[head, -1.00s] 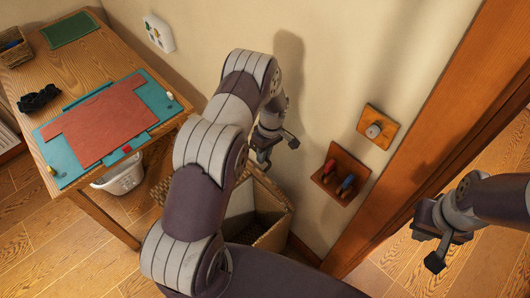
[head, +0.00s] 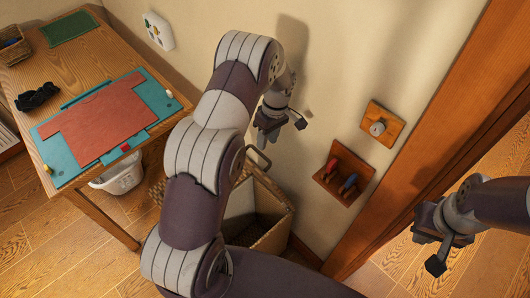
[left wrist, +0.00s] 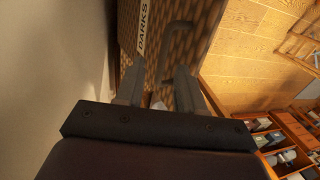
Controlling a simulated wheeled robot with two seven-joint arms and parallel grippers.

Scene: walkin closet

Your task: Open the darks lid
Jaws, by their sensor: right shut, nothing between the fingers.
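The wicker hamper (head: 275,237) stands on the floor by the wall, partly hidden by my left arm. Its right part is open at the top and its inside shows. In the left wrist view, a wicker panel with the DARKS label (left wrist: 146,28) and a dark bar handle (left wrist: 181,38) lies beyond my fingertips. The handle also shows in the head view (head: 259,156). My left gripper (head: 281,130) is just above the handle, open and empty; its spread fingers also show in the left wrist view (left wrist: 159,80). My right gripper (head: 437,252) is shut and empty at the right.
A wooden table (head: 105,45) at the left bears a teal board (head: 54,157) with a red folded cloth (head: 105,118). A white basket (head: 120,178) stands beneath it. Wall racks (head: 343,173) and a wall knob (head: 378,128) are right of the hamper, beside the wooden door frame (head: 425,135).

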